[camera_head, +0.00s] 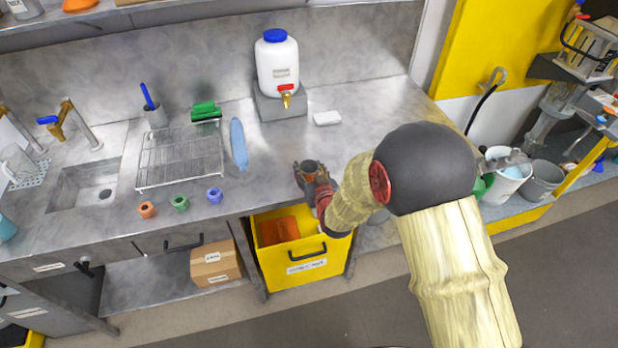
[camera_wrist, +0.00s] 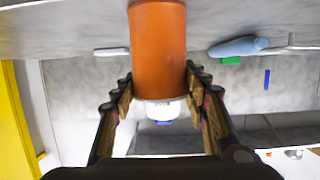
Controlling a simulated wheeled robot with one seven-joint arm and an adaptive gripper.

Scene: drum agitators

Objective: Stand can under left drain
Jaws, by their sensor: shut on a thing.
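An orange-brown can (camera_head: 310,167) is held in my gripper (camera_head: 313,181) near the front edge of the grey counter. In the wrist view the can (camera_wrist: 158,48) stands between the two fingers of my gripper (camera_wrist: 159,82), and the picture is upside down. The gripper is shut on the can. I cannot tell whether the can touches the counter. A white drum (camera_head: 278,67) with a blue cap and a brass tap (camera_head: 286,99) with a red handle stands on a grey block behind the can. I cannot tell which drain is the left one.
A white block (camera_head: 327,118) lies right of the drum. A yellow bin (camera_head: 305,271) stands below the counter edge. Buckets (camera_head: 543,180) stand at far right.

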